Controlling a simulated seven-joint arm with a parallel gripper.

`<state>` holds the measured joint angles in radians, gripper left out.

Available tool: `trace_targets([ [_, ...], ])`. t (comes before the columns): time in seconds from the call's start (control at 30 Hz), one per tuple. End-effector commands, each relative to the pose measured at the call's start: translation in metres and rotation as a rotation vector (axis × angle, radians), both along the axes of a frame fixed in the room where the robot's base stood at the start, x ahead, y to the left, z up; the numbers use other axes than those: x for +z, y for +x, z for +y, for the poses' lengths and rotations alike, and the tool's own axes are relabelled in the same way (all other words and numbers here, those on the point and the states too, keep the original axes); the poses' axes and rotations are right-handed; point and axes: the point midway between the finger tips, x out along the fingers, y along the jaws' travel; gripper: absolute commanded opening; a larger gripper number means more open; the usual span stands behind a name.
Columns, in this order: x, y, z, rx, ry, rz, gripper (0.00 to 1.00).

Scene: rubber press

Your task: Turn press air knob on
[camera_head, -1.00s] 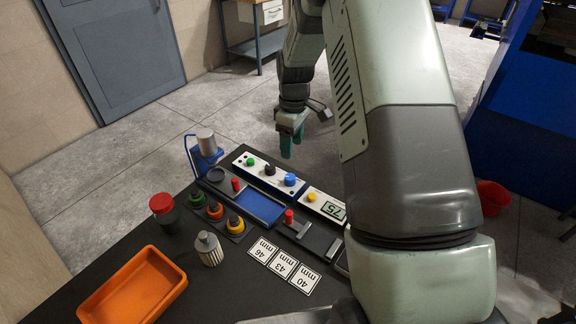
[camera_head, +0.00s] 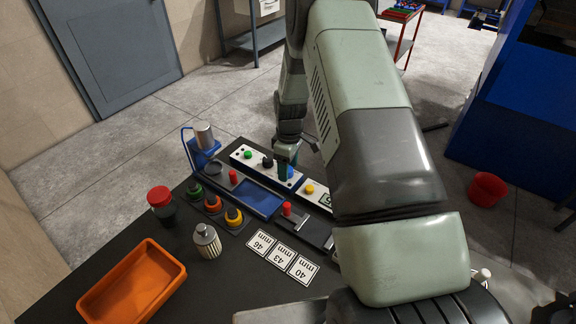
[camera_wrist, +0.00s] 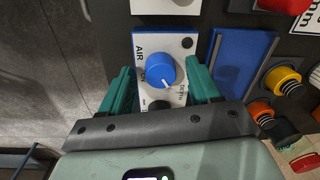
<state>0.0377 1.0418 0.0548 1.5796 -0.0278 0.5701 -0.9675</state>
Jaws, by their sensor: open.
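The blue air knob (camera_wrist: 160,72) sits on a white panel (camera_wrist: 181,45) marked "AIR" in the wrist view. "ON" is printed beside the knob, and its white pointer line points down and to the right. My gripper (camera_wrist: 160,80) is open, with one green finger on each side of the knob. Gaps show between the fingers and the knob, and I cannot tell their height over the panel. In the head view, my gripper (camera_head: 288,158) is at the blue end of the panel (camera_head: 240,153) and partly hides the knob (camera_head: 292,173).
A green button (camera_head: 248,155) and a black knob (camera_head: 267,162) share the panel. The blue press (camera_head: 203,147) stands at its left end. Colored knobs, number cards (camera_head: 282,258) and an orange tray (camera_head: 132,284) lie nearer on the dark table. A blue plate (camera_wrist: 240,65) lies close to the right finger.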

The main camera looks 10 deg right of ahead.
Motion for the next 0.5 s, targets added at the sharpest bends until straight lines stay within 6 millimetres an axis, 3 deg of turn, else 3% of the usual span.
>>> trace_targets([
  [0.17,0.0002,0.0000,0.0000,0.000,0.000,0.000,0.59],
  [0.5,0.0004,-0.0001,0.0000,0.000,0.000,0.000,0.07],
])
